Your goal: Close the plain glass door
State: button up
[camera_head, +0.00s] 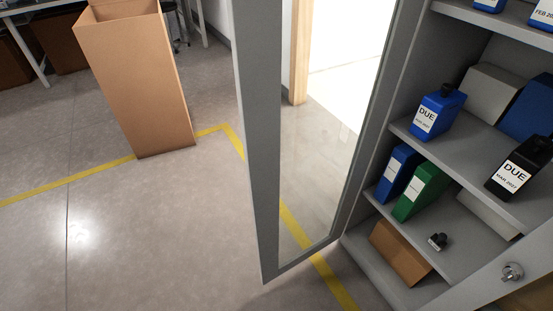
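The plain glass door (318,170) has a grey frame around a clear pane. It stands open, swung out to the left of the grey cabinet (368,242), and the floor and a bright doorway show through its pane. Its lower corner hangs over the floor near the picture's bottom middle. No handle shows on the part of it in view, and its top is cut off. My gripper is not in view.
The cabinet shelves hold blue and black units with DUE labels, blue and green binders and boxes. A grey panel with a round metal knob (512,271) is at lower right. A tall cardboard box (140,80) stands at left. Yellow tape (102,169) crosses the mostly clear floor.

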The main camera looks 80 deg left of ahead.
aim_at(255, 26)
jog(key=k+j+u, duration=0.15)
jog(key=j, duration=0.2)
jog(key=k+j+u, duration=0.35)
jog(key=j, duration=0.4)
jog(key=k+j+u, duration=0.15)
jog(key=j, duration=0.25)
jog(key=k+j, duration=0.1)
jog(key=j, duration=0.25)
jog(key=k+j, duration=0.1)
jog(key=j, duration=0.2)
jog(key=k+j, duration=0.15)
jog(key=j, duration=0.2)
jog(key=k+j, duration=0.1)
jog(key=j, duration=0.25)
jog(key=k+j, duration=0.1)
jog(key=k, duration=0.65)
